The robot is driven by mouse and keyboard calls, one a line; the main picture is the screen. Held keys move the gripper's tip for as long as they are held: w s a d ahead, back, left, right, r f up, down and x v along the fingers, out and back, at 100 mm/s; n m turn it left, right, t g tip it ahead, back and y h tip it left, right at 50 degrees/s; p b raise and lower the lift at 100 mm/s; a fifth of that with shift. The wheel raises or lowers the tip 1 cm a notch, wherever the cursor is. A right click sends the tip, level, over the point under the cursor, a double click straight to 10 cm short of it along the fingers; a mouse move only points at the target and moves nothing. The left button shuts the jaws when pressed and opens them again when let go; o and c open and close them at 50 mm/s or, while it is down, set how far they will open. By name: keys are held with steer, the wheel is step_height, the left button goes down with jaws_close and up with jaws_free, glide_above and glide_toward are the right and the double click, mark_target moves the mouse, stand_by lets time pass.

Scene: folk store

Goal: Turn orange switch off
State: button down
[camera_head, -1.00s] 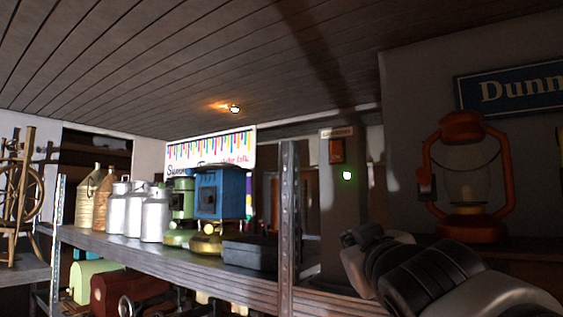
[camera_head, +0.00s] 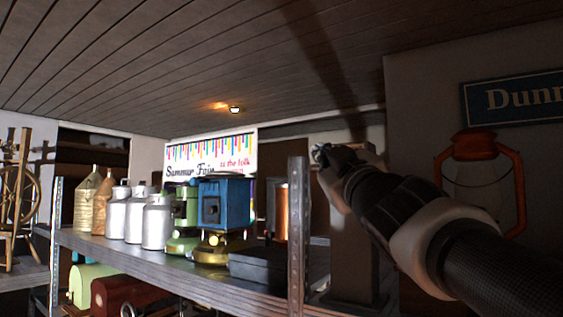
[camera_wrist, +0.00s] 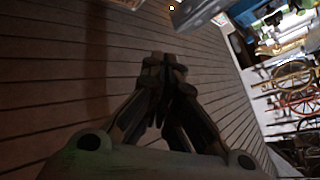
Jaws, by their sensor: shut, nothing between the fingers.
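The orange switch is not visible now; my arm and gripper cover its place on the upper part of the pale post (camera_head: 352,262) in the head view. The green light below it is hidden too. My gripper (camera_head: 322,154) is raised in front of the post's upper part. In the wrist view my gripper (camera_wrist: 164,66) has its fingertips together, with nothing held, against the ceiling planks behind. I cannot tell whether it touches the switch.
A metal shelf upright (camera_head: 297,235) stands left of the post. The shelf holds a blue stove (camera_head: 222,203), a dark box (camera_head: 262,263) and white milk cans (camera_head: 157,222). An orange lantern (camera_head: 512,175) is partly behind my arm at right.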

steer(key=w+d+r+p, duration=0.1)
steer(key=w+d+p, duration=0.4)
steer(key=w, duration=0.2)
stand_by(0.3)
steer(key=shift+w+d+p, duration=0.15)
steer(key=shift+p, duration=0.25)
stand_by(1.0)
steer(key=shift+w+d+r, duration=0.1)
steer(key=shift+w+d, duration=0.1)
steer(key=shift+w, duration=0.1)
steer(key=shift+w+d+p, duration=0.2)
steer(key=shift+w+p, duration=0.05)
steer(key=shift+p, duration=0.15)
stand_by(0.6)
steer(key=shift+s+a, duration=0.1)
steer(key=shift+s+a+b, duration=0.45)
steer(key=shift+s+b, duration=0.05)
steer(key=shift+s, duration=0.1)
steer(key=shift+s+a+f+b, duration=0.2)
steer(key=shift+s+a+b, duration=0.55)
steer(key=shift+s, duration=0.25)
steer(key=shift+s+a+f+b, duration=0.2)
steer(key=shift+s+a+b, duration=0.55)
steer(key=shift+s, duration=0.25)
